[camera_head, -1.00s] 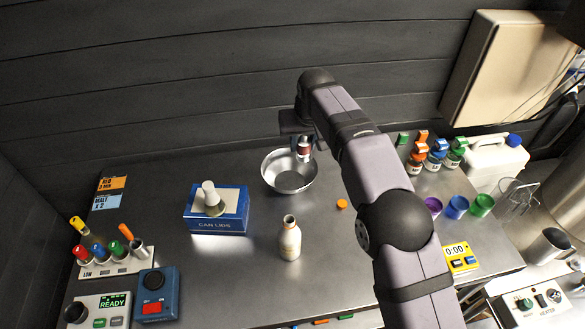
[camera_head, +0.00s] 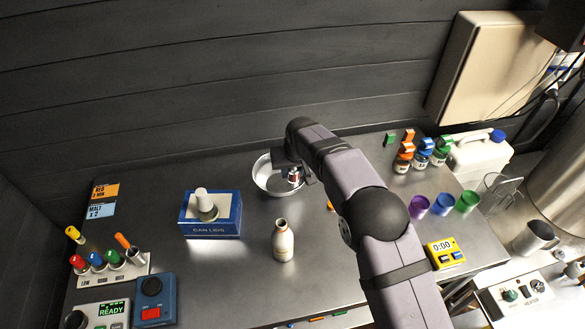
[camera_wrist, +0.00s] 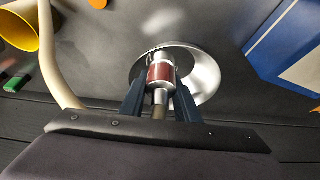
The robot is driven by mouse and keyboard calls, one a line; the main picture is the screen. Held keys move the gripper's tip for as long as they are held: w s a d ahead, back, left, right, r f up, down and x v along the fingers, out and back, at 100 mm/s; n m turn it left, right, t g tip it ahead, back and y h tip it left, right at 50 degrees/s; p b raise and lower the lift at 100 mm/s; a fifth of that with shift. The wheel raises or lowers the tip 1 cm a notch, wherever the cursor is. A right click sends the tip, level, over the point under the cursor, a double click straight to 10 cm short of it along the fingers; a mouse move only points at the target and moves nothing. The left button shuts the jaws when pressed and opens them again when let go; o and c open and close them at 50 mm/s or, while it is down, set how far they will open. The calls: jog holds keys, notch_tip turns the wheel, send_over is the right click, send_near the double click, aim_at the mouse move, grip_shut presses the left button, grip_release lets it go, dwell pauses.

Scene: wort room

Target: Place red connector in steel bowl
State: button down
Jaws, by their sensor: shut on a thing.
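The red connector (camera_wrist: 160,75) is a small metal cylinder with a dark red band. My gripper (camera_wrist: 160,92) is shut on it, one finger on each side, in the wrist view. In the head view the connector (camera_head: 294,176) hangs below my gripper (camera_head: 292,168), over the right part of the steel bowl. The shiny steel bowl (camera_head: 264,182) stands at the back middle of the table, partly hidden by my gripper. In the wrist view the bowl (camera_wrist: 204,78) lies behind the connector. I cannot tell whether the connector touches the bowl.
A blue can lids box (camera_head: 212,228) stands left of the bowl and a cream bottle (camera_head: 283,241) in front of it. Purple (camera_head: 418,206), blue and green cups stand to the right, with several small jars behind them. The dark wall is close behind.

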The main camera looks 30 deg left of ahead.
jog(key=shift+f, duration=0.1)
jog(key=shift+f, duration=0.15)
jog(key=c, duration=1.3)
grip_release()
jog(key=shift+c, duration=0.2)
jog(key=shift+r, duration=0.2)
jog(key=b+v, duration=0.4)
jog(key=v, duration=0.8)
